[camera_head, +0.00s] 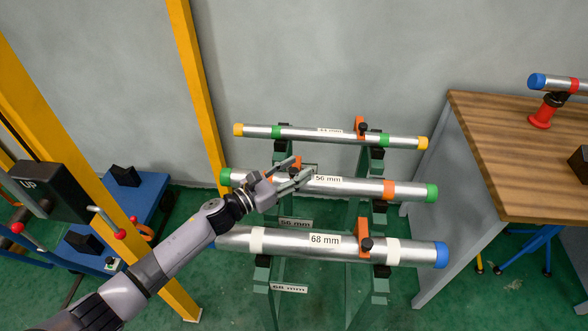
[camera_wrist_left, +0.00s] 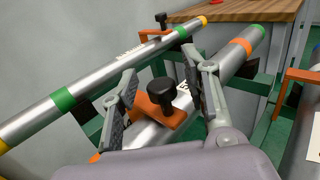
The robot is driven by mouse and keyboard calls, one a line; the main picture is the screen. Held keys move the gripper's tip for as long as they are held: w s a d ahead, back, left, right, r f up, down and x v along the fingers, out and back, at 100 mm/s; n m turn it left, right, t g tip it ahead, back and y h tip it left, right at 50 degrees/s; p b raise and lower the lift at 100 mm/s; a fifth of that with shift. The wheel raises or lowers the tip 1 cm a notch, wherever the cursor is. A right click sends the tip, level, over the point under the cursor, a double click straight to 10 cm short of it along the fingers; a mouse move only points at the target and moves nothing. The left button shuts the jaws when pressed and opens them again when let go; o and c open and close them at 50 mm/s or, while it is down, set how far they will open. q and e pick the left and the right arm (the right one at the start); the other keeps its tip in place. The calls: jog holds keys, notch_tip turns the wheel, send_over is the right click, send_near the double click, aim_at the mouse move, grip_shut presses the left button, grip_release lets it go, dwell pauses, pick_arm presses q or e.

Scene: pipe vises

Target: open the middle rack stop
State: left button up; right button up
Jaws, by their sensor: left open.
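The middle pipe (camera_head: 350,185), labelled 56 mm, lies on the rack with green end caps. Its orange stop (camera_wrist_left: 163,110) with a black knob (camera_wrist_left: 164,91) sits over the pipe in the left wrist view. My left gripper (camera_head: 300,170) is open above this stop. In the left wrist view its two fingers (camera_wrist_left: 162,92) stand on either side of the knob, apart from it. In the head view the gripper hides most of the middle stop; a bit of orange (camera_head: 297,160) shows. My right gripper is not in view.
A 68 mm pipe (camera_head: 290,243) with an orange stop (camera_head: 364,240) lies in front. A thinner pipe (camera_head: 300,133) with another stop (camera_head: 360,125) lies behind. A wooden-topped bench (camera_head: 500,130) stands right; a blue-based machine (camera_head: 140,200) and yellow posts stand left.

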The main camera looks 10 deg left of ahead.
pick_arm(q)
jog(key=shift+c, duration=0.3)
grip_shut()
dwell(0.5)
